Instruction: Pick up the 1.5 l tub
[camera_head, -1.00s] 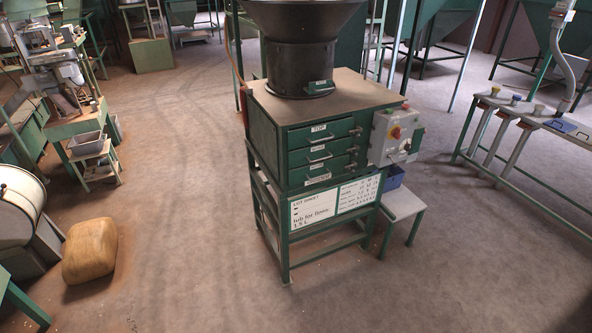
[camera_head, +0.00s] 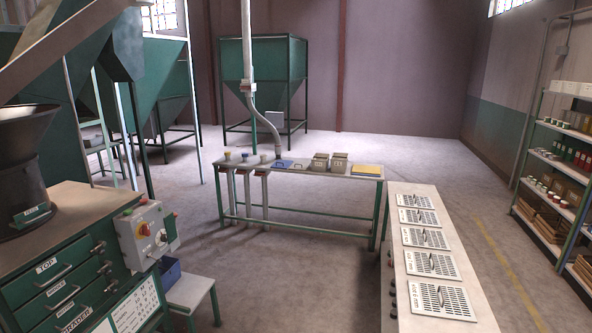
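Two grey-brown tubs, a left one (camera_head: 319,163) and a right one (camera_head: 339,161), stand side by side on the green-legged bench (camera_head: 305,172) across the floor. They carry small pale labels, too small to read, so I cannot tell which tub, if either, is the 1.5 l one. A blue container (camera_head: 169,271) sits on a low stand beside the green grader (camera_head: 60,262). Neither of my grippers is in view.
The bench also holds a blue tray (camera_head: 283,164), a yellow item (camera_head: 367,169) and small cups. A long counter (camera_head: 412,300) with several slotted panels runs near right. Shelves (camera_head: 560,160) line the right wall. Floor between grader and counter is open.

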